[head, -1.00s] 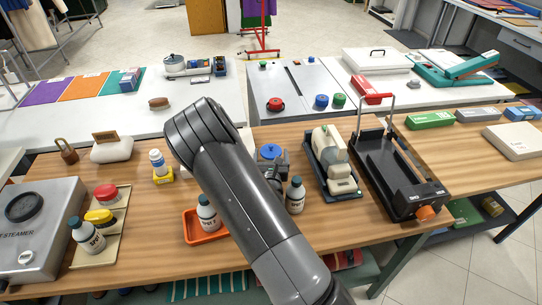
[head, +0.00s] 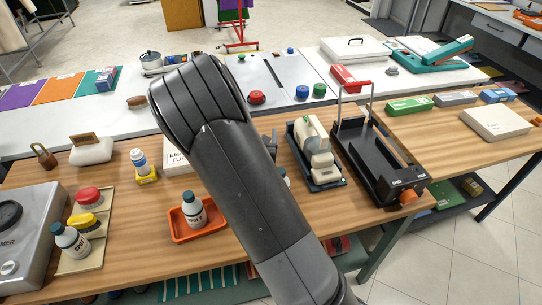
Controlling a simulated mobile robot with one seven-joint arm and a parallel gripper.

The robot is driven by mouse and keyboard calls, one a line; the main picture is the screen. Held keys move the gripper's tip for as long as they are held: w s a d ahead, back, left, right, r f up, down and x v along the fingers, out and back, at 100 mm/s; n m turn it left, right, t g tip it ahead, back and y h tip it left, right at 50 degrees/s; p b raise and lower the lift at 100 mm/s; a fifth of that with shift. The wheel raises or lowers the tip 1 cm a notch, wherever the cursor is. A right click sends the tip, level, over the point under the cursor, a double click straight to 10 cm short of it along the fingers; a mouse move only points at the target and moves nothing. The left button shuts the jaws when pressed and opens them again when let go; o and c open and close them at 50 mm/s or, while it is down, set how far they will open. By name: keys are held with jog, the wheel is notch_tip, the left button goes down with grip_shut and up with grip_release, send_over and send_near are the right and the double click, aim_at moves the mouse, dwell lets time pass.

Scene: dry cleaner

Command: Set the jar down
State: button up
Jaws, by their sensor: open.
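My dark grey arm crosses the middle of the head view and hides most of my gripper. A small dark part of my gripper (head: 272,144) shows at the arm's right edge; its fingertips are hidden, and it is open. No jar shows at it; whatever stands behind the arm cannot be seen.
A spot bottle (head: 194,212) stands in an orange tray (head: 203,233) left of the arm. Another bottle is mostly hidden. A white box (head: 176,166) lies behind. Right of the arm are a beige device (head: 318,158) and a black frame (head: 378,165).

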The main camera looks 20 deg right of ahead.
jog(key=s+d+r+m+g+h, duration=0.6)
jog(key=s+d+r+m+h, duration=0.25)
jog(key=d+m, duration=0.35)
jog(key=s+d+r+m+g, duration=0.3)
jog(key=s+d+m+g, duration=0.1)
jog(key=s+m+g, duration=0.55)
jog(key=s+a+m+y, duration=0.4)
jog(key=s+m+y, duration=0.3)
jog(key=s, duration=0.4)
jog(key=s+a+r+m+t+y, duration=0.1)
jog(key=s+a+r+m+y, duration=0.1)
jog(key=a, duration=0.4)
jog(key=s+a+r+m+t+y, duration=0.2)
jog(key=s+a+r+y, duration=0.1)
jog(key=a, duration=0.3)
jog(key=shift+r+y, duration=0.3)
jog(key=shift+y, duration=0.35)
jog(key=shift+t, duration=0.25)
